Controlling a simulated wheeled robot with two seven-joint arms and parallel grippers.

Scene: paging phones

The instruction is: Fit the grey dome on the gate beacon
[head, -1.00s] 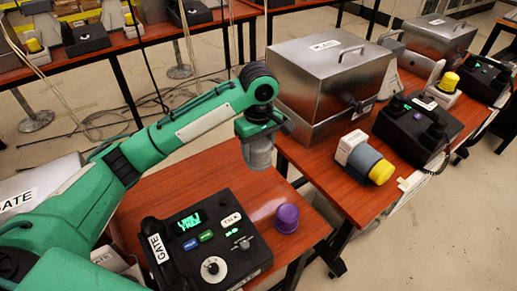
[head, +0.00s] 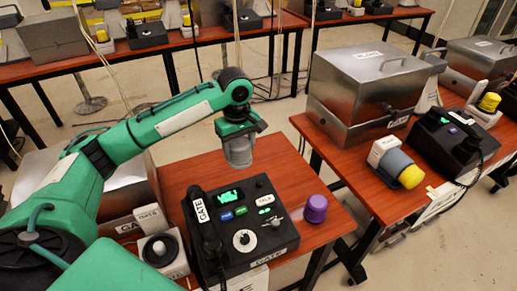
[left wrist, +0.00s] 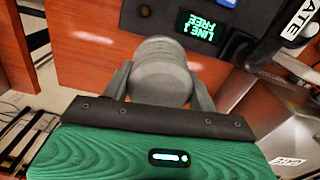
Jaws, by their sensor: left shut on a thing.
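My left gripper (head: 238,138) is shut on the grey dome (head: 239,155) and holds it above the table, behind the gate phone. In the left wrist view the grey dome (left wrist: 160,72) sits between the two fingers. The gate beacon (head: 160,252) stands left of the gate phone, below my forearm in the picture. It has a white body, a dark round top with no dome on it, and a GATE label behind. The gripper and dome are up and to the right of it, well apart. My right gripper is not in view.
The black gate phone (head: 240,232) with its handset stands on the near table. A purple dome (head: 315,208) stands right of it. On the right table are a steel box (head: 360,90), a beacon with a yellow dome (head: 398,163) and another phone (head: 452,138).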

